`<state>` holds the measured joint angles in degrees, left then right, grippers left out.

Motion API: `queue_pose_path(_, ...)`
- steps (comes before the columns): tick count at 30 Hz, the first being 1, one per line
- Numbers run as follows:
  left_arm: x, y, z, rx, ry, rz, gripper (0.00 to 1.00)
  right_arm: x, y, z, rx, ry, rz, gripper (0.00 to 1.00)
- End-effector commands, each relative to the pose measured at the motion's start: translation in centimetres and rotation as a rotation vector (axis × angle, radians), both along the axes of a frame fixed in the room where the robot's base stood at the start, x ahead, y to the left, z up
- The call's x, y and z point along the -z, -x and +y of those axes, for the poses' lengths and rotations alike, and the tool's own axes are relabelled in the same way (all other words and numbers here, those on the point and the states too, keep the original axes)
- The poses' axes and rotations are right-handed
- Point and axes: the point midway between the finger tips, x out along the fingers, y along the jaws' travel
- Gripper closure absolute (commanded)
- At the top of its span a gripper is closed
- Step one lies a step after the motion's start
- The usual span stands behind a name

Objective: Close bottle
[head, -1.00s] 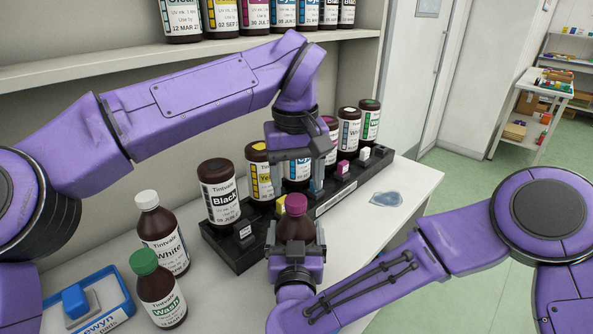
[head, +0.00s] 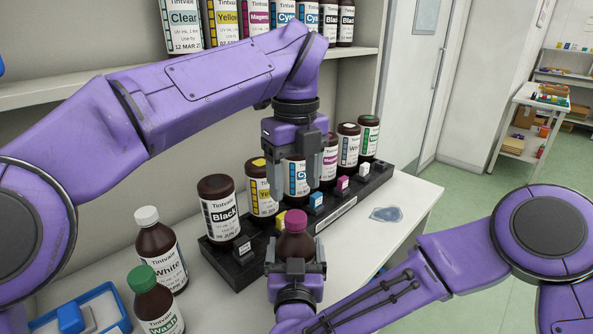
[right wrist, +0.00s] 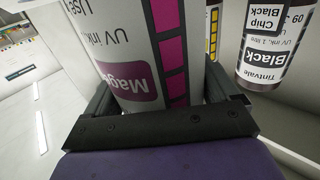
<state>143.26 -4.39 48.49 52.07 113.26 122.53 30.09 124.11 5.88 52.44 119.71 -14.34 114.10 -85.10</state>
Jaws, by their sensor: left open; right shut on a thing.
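A brown bottle with a magenta cap (head: 296,220) stands upright in my right gripper (head: 295,267), which is shut around its body. Its white label with a magenta block (right wrist: 140,80) faces the camera in the right wrist view. The cap sits on top of the bottle; I cannot tell how tightly. My left gripper (head: 293,188) is open and empty, pointing down above the cap and apart from it. The right wrist view does not show the cap.
A black rack (head: 237,270) holds several ink bottles, including a Black one (head: 221,210), behind the held bottle. White-capped (head: 160,250) and green-capped (head: 157,305) bottles stand at left beside a blue tray (head: 120,312). A clear puddle-like patch (head: 386,214) lies at right.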

Motion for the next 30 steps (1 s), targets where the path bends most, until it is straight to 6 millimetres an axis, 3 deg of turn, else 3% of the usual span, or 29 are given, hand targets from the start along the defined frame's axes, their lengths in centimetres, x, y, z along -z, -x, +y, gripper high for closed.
queue_pose_path(3,-0.8,0.1,0.0,-0.313,0.002,-0.009,0.35,-0.1,0.0,0.0,0.000,-0.001,-0.002,0.97)
queue_pose_path(9,-1.3,0.1,-0.1,-0.587,0.006,-0.012,0.35,-0.1,0.0,0.0,0.000,-0.001,-0.002,0.97)
queue_pose_path(22,-0.8,0.1,0.0,-0.612,0.006,-0.012,0.35,-0.1,0.0,0.0,0.000,-0.001,-0.002,0.97)
queue_pose_path(30,3.5,0.1,0.0,-0.610,0.004,-0.011,0.35,-0.1,0.0,0.0,0.000,-0.001,-0.002,0.97)
